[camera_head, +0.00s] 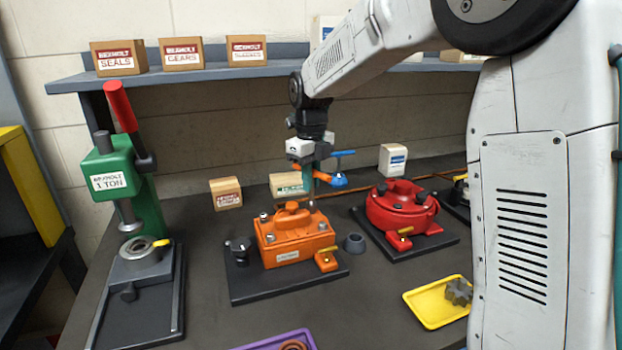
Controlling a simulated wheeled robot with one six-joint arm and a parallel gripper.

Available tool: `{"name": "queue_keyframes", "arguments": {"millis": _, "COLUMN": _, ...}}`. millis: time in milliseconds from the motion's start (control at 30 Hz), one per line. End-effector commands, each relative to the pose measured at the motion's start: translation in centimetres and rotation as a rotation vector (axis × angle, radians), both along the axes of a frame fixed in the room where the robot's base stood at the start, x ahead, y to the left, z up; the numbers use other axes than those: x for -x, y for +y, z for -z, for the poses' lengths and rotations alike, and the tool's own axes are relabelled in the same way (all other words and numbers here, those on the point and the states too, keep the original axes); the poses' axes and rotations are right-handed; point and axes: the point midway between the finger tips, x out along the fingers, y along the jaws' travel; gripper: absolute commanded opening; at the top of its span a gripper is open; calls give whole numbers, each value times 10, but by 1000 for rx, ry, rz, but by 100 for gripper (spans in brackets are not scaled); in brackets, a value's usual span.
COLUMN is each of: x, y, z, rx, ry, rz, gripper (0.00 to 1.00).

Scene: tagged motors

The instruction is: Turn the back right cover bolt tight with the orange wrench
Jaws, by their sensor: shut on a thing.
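The orange motor housing (290,248) sits on a dark base plate, with several grey bolts on its top cover. The back right cover bolt (312,207) is near the cover's far right corner, directly under my gripper (309,178). My gripper points down with its jaws shut on a tool whose details are small. A thin grey shaft (311,193) runs down from the jaws to about that bolt. I cannot tell whether it is seated on it. A blue part with a T-shaped top (331,180) and a small orange tip shows right beside the jaws. I cannot make out a whole orange wrench.
A red motor (400,208) stands to the right and a green press (130,190) to the left. A grey cup (354,243) stands beside the orange housing. A yellow tray (425,312) and a purple tray (300,338) lie in front. Small boxes stand behind.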

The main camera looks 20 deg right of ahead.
Motion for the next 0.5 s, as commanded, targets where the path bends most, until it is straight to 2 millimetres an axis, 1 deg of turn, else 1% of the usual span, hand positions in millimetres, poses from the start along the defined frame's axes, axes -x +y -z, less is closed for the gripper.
{"name": "queue_keyframes", "arguments": {"millis": 233, "x": 0, "y": 0, "z": -18, "rx": 0, "ry": -1, "rz": 0, "gripper": 0}}
{"name": "queue_keyframes", "arguments": {"millis": 500, "x": 0, "y": 0, "z": -20, "rx": 0, "ry": -1, "rz": 0, "gripper": 0}}
